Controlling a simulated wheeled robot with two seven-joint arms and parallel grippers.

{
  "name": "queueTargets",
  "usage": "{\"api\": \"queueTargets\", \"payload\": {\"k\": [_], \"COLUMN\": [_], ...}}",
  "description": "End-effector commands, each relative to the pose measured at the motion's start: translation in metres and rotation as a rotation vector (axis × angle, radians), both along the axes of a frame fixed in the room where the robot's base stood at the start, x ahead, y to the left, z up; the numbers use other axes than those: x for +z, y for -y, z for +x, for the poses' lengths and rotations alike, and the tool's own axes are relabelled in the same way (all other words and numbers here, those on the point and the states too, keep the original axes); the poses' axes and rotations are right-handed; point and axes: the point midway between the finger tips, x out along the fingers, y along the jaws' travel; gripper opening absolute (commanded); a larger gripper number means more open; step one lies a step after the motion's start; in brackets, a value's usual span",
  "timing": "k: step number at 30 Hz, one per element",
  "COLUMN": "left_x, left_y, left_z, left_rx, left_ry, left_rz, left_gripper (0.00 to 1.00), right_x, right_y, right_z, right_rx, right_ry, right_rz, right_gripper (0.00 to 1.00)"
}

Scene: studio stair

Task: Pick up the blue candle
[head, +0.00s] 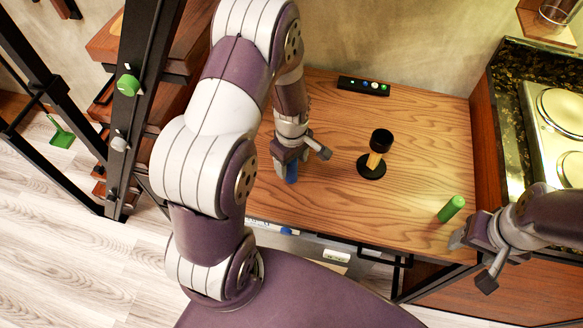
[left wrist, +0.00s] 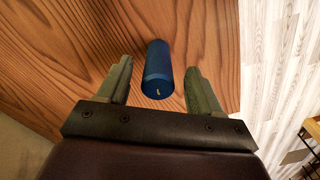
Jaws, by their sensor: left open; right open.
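The blue candle (left wrist: 158,70) stands on the wooden tabletop, seen from above between the two open fingers of my left gripper (left wrist: 160,85) in the left wrist view. There is a gap between the candle and each finger. In the head view the candle (head: 291,173) shows only in part, just under my left gripper (head: 303,158), which hides the rest. My right gripper (head: 475,258) is open and empty at the right front edge of the table, away from the blue candle.
On the wooden table (head: 335,215) stand a black and yellow object (head: 376,155), a green candle (head: 451,209) near my right gripper, and a black strip with buttons (head: 363,86) at the back. A stove (head: 557,115) is at right; a stair (head: 105,105) at left.

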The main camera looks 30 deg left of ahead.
Motion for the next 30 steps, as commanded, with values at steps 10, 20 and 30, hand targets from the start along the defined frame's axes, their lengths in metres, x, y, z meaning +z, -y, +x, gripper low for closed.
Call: {"api": "queueTargets", "payload": {"k": [10, 20, 30], "left_x": [-0.03, -0.03, -0.02], "left_y": [0.001, 0.001, 0.001], "left_z": [0.001, 0.001, 0.002], "left_rx": [0.0, 0.0, 0.0], "left_ry": [0.001, 0.001, 0.002], "left_rz": [0.001, 0.0, 0.0], "left_gripper": [0.65, 0.05, 0.04], "right_x": [0.001, 0.001, 0.001], "right_y": [0.0, 0.0, 0.0], "right_z": [0.0, 0.0, 0.0], "right_rx": [0.0, 0.0, 0.0], "right_ry": [0.0, 0.0, 0.0], "right_rz": [0.0, 0.0, 0.0], "right_gripper": [0.62, 0.62, 0.62]}}
